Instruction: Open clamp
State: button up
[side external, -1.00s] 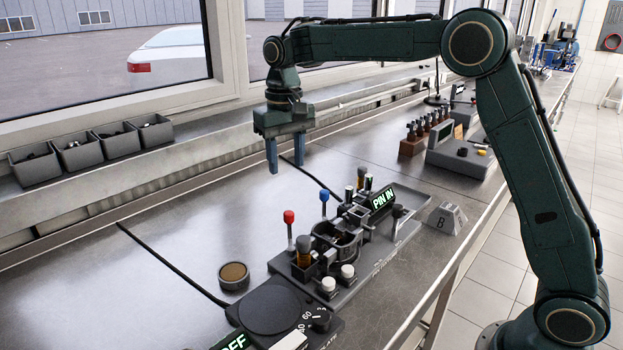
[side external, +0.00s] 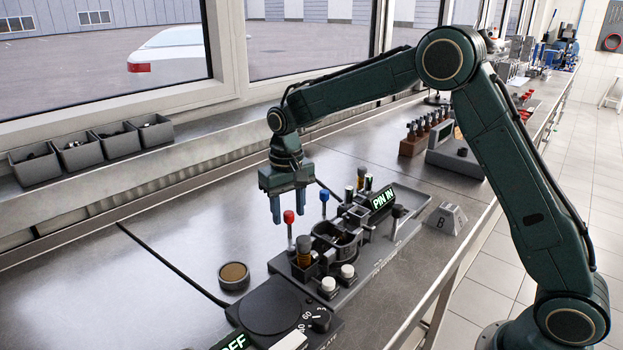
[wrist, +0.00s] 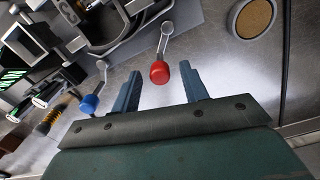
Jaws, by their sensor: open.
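The clamp fixture (side external: 372,262) stands on the bench with a lit sign (side external: 382,199) reading "PIN IN". A red-knobbed lever (side external: 289,217) and a blue-knobbed lever (side external: 324,197) rise from its window side. My gripper (side external: 288,219) points down beside the red knob, its fingers open and empty. The blue knob (wrist: 89,104) is to the left there, outside the fingers. I cannot tell which lever works the clamp.
A round brown-topped puck (side external: 233,275) lies left of the fixture. A dial plate (side external: 270,310) stands in front. A grey block marked B (side external: 446,218) is to the right. The bench left of the fixture is mostly clear.

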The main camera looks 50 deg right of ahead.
jog(key=shift+f, duration=0.15)
jog(key=shift+c, duration=0.2)
grip_shut()
jog(key=shift+w+a+n, duration=0.1)
jog(key=shift+n, duration=0.2)
jog(key=shift+a+n, duration=0.9)
jog(key=shift+n, duration=1.65)
jog(key=shift+a+n, duration=0.85)
jog(key=shift+n, duration=1.75)
jog(key=shift+a+n, duration=0.9)
jog(key=shift+n, duration=1.65)
jog(key=shift+o, duration=0.2)
grip_release()
